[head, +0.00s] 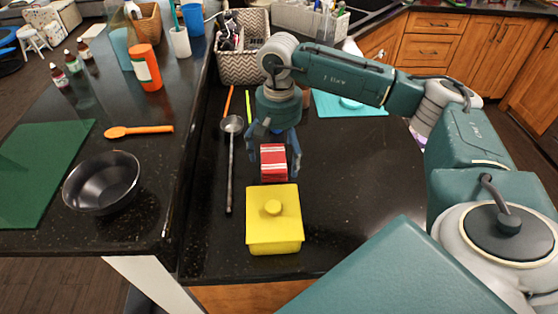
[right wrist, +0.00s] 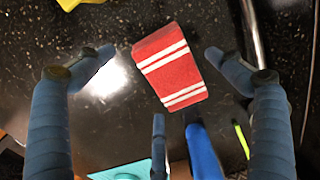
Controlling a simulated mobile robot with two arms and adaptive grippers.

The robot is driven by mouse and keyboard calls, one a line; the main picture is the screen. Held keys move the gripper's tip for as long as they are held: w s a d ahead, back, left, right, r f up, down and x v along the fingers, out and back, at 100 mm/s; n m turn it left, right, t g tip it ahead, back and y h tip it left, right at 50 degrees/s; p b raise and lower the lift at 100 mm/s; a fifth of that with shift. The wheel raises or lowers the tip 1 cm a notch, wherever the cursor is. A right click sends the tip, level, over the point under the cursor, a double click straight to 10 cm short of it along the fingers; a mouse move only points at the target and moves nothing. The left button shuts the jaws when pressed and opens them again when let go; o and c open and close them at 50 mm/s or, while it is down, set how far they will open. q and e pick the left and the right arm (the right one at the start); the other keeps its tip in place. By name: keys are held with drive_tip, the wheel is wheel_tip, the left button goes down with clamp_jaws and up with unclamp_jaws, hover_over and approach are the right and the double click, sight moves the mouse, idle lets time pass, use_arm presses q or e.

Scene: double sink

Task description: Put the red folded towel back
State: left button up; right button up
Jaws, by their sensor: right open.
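The red folded towel (head: 273,163) with white stripes lies on the black counter, behind a yellow lidded box. It also shows in the right wrist view (right wrist: 170,67), slightly tilted in the picture. My right gripper (head: 273,177) is open, with a finger on each side of the towel in the head view. In the right wrist view its fingertips (right wrist: 160,54) are spread wide, with a gap between each of them and the towel. The towel is not gripped. My left gripper is out of view.
The yellow lidded box (head: 273,235) stands just in front of the towel. A long ladle (head: 230,165) lies left of the gripper. A patterned basket (head: 242,66) and a turquoise mat (head: 330,105) are farther back. A black bowl (head: 102,184) stands on the left counter.

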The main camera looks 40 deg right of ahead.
sight(279, 161)
wheel_tip(279, 161, up, 10)
drive_tip(key=b, duration=0.1)
drive_tip(key=shift+f+b, duration=0.15)
drive_tip(key=shift+b, duration=0.25)
drive_tip(key=shift+s+f, duration=0.1)
